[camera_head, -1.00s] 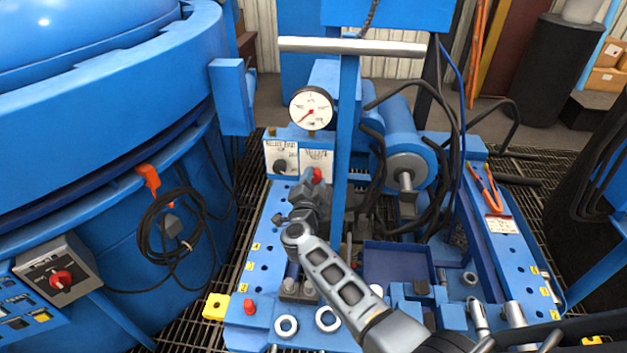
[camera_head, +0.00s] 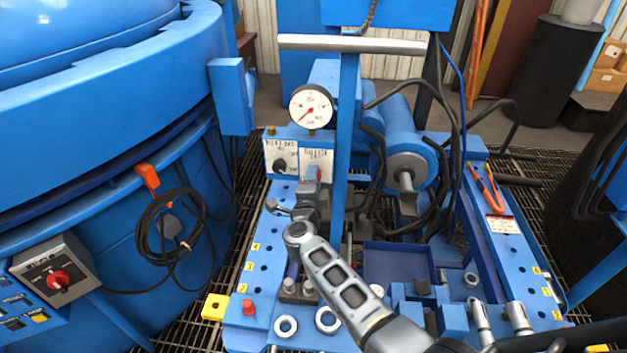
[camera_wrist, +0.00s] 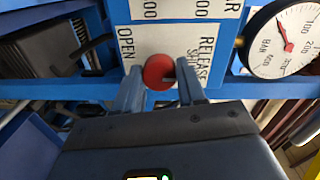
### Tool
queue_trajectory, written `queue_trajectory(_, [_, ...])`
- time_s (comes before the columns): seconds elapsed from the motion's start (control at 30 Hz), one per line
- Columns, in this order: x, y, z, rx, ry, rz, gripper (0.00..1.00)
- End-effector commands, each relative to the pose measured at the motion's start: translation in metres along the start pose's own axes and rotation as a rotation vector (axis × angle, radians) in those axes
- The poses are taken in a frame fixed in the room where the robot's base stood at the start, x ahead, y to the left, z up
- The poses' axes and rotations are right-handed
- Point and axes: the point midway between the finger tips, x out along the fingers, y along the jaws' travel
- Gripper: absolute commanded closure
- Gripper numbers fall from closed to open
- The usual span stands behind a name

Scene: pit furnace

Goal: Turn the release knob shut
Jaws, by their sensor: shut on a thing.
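The red release knob (camera_wrist: 158,72) sits in front of a white label that reads OPEN on the left and RELEASE on the right in the wrist view. My gripper (camera_wrist: 161,78) has one finger on each side of the knob and is shut on it. The knob's exact angle cannot be told.
A pressure gauge (camera_head: 311,107) stands just above the labels, its red needle low on the left. A black knob (camera_head: 279,166) is on the plate at left. A blue post (camera_head: 347,140) rises close to the right of my gripper. Black hoses hang farther right.

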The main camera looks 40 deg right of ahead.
Motion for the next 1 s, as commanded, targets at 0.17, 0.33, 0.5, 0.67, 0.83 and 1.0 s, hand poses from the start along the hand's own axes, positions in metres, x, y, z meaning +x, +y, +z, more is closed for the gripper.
queue_trajectory(0.17, [-0.0006,0.0012,0.0,0.006,-0.001,0.002,0.91])
queue_trajectory(0.33, [-0.0006,0.0013,-0.0001,0.005,-0.001,0.002,0.91])
queue_trajectory(0.5, [-0.0005,0.0012,-0.0001,0.005,0.0,0.002,0.5])
queue_trajectory(0.67, [-0.0003,0.0008,-0.0001,0.004,0.0,0.001,0.35])
queue_trajectory(0.83, [-0.0001,0.0005,-0.0001,0.004,0.0,0.001,0.35])
queue_trajectory(1.0, [-0.0076,0.0006,-0.0001,0.003,-0.001,0.001,0.35])
